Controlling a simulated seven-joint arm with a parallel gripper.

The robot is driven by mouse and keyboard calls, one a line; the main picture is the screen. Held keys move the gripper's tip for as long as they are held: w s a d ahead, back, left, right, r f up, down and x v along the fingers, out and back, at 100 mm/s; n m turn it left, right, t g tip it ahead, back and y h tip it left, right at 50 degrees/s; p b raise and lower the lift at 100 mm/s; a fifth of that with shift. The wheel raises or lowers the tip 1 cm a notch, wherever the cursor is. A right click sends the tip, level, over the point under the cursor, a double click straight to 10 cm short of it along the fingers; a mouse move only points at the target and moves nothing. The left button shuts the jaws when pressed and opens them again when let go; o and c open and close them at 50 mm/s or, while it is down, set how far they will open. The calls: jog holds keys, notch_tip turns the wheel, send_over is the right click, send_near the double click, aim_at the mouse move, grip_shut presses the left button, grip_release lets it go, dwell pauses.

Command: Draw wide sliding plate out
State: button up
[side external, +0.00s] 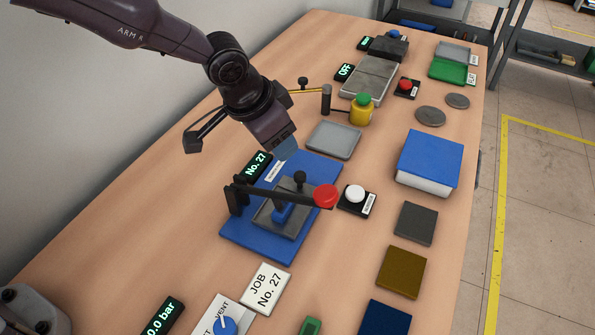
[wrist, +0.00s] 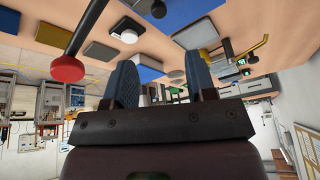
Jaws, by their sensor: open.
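A wide grey plate with seams across its top (side external: 369,78) lies at the back of the table beside a display reading OFF (side external: 344,72). I cannot tell for certain that this is the wide sliding plate. My gripper (side external: 286,150) hangs above the table, in front of and to the left of that plate, over the far edge of a blue base (side external: 235,238). In the wrist view its two blue fingers stand apart (wrist: 162,76) with nothing held between them.
A dark lever with a red knob (side external: 326,195) crosses the blue base just below my gripper. A grey tray (side external: 334,139), a yellow pot with a green top (side external: 361,110) and a red button (side external: 405,85) stand between or near. A blue-topped block (side external: 430,158) stands right.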

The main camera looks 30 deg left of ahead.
aim_at(299, 175)
jog(key=shift+n, duration=0.8)
jog(key=x, duration=1.3)
jog(key=shift+c, duration=0.2)
